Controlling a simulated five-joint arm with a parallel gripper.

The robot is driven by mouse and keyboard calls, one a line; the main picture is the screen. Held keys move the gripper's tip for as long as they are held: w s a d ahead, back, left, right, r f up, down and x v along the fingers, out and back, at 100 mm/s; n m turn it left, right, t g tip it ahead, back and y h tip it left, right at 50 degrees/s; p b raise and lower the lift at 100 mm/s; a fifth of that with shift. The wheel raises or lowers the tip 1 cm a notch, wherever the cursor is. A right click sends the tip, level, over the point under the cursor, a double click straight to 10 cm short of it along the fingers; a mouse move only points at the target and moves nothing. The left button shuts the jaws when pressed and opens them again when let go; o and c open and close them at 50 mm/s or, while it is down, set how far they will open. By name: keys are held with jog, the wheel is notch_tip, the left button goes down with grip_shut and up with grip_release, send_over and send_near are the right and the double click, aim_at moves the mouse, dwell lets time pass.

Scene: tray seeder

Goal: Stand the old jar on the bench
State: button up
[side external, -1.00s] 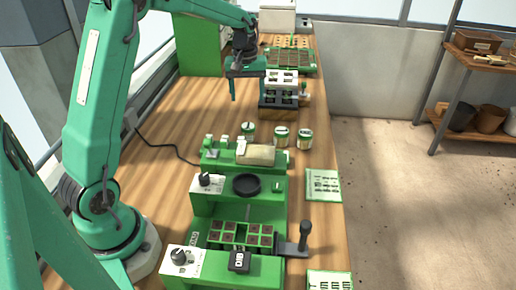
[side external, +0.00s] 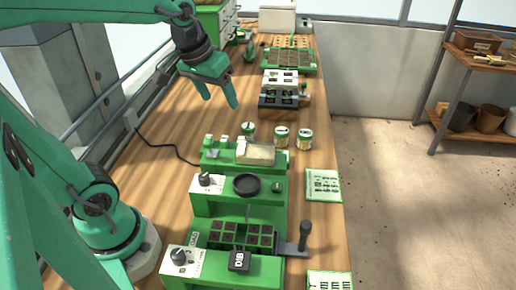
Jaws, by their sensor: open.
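Three small jars with green lids and pale labels stand upright on the wooden bench (side external: 160,115) behind the green seeder: a left jar (side external: 248,130), a middle jar (side external: 281,137) and a right jar (side external: 304,140). I cannot tell which is the old jar. The left one is partly hidden by the seeder. My gripper (side external: 220,101) is open and empty, pointing down above the bench, to the left of and beyond the jars, touching none of them.
The green seeder (side external: 236,187) fills the near bench, with a black handle (side external: 304,236) at its right. A black and white stand (side external: 279,95) is beyond the jars, with a seed tray (side external: 289,60) farther back. Printed cards (side external: 323,185) lie on the right. The left bench is mostly clear.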

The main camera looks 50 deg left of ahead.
jog(key=s+d+f+m+t, duration=0.1)
jog(key=s+d+f+m, duration=0.1)
jog(key=s, duration=0.6)
jog(key=shift+s+d+m+t, duration=0.15)
jog(key=shift+d+m+t, duration=0.15)
jog(key=shift+d+m, duration=0.3)
